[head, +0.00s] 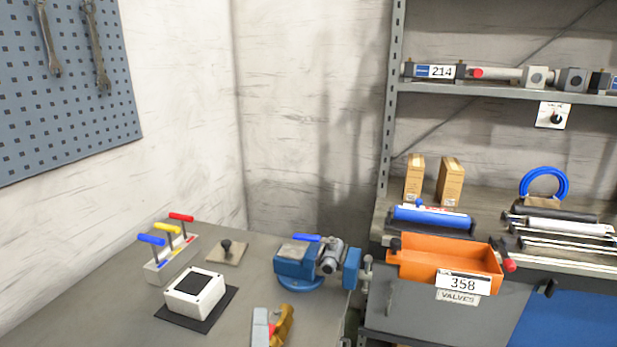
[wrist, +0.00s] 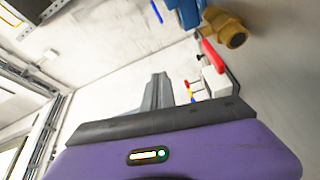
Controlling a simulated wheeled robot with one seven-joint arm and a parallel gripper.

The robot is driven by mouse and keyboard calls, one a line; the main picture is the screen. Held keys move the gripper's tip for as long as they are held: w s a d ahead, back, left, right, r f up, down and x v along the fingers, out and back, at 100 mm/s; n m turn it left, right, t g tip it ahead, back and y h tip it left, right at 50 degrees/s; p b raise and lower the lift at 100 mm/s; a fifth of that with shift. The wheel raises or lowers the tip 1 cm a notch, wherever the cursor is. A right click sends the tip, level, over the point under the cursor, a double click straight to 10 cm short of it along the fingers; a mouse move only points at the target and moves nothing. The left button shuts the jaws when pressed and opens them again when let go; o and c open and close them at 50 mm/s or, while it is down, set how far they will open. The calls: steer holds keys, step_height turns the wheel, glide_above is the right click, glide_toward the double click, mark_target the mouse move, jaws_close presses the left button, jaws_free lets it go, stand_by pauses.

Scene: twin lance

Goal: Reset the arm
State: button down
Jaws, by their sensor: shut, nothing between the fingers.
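My gripper (wrist: 157,93) shows in the wrist view as dark grey fingers pressed together, beyond a dark bar and a purple housing. It is shut, with nothing between the fingers. The wrist view is tilted, with the pale wall behind the fingertips. A brass fitting (wrist: 228,30) and a red handle (wrist: 212,54) lie above and right of the fingers in that picture, apart from them.
The bench (head: 228,318) holds a lever block (head: 168,262), a white box (head: 194,293) on a black mat, a blue vise (head: 297,262) and a brass part (head: 284,325). An orange bin (head: 440,257) and a shelf rack (head: 388,110) stand right.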

steer(key=s+d+f+m+y, duration=0.1)
steer(key=s+d+f+m, duration=0.1)
steer(key=s, duration=0.1)
steer(key=s+d+f+m+y, duration=0.2)
steer(key=s, duration=0.2)
steer(key=s+d+f+m+g+y+p, duration=0.1)
steer(key=s+d+f+m, duration=0.1)
steer(key=s+d, duration=0.1)
steer(key=shift+s+d+f+y, duration=0.1)
steer(key=shift+s+f+y, duration=0.1)
steer(key=shift+s+y, duration=0.3)
steer(key=s+d+f+m+g+h+p, duration=0.1)
steer(key=s+d+m+h, duration=0.6)
steer(key=s+d, duration=1.3)
steer(key=s+f+m+g, duration=0.1)
steer(key=s+f+m, duration=0.1)
steer(key=s+m, duration=0.1)
steer(key=shift+s+f+m+g+p, duration=0.15)
steer(key=shift+s+m+g+p, duration=0.2)
steer(key=shift+m, duration=0.25)
steer(key=c, duration=2.1)
jaws_free()
steer(key=shift+w+d, duration=0.1)
